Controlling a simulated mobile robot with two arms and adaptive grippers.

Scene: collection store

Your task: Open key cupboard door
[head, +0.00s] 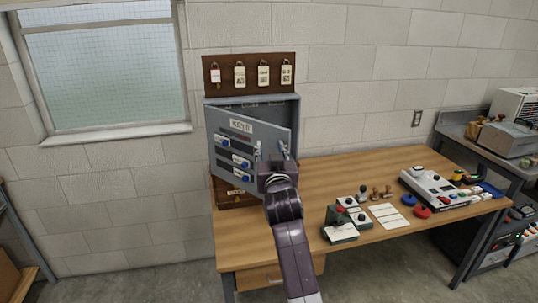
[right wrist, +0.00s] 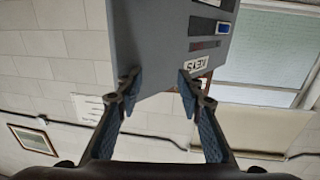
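The grey key cupboard (head: 293,106) stands at the table's back left against the wall. Its door (head: 222,142), labelled KEYS, is partly open, with its right edge swung out from the box. My right gripper (head: 272,150) is at the door's free right edge. In the right wrist view the gripper (right wrist: 160,88) has its fingers spread, one on each side of the door's edge (right wrist: 150,50). The fingers look apart rather than closed; contact with the door is unclear. My left gripper is not in view.
A brown board with hanging tags (head: 250,74) is above the cupboard. The wooden table (head: 340,170) holds a green-based switch box (head: 341,232), paper cards (head: 388,215), stamps and a white console (head: 435,187) to the right. A window (head: 100,65) is at left.

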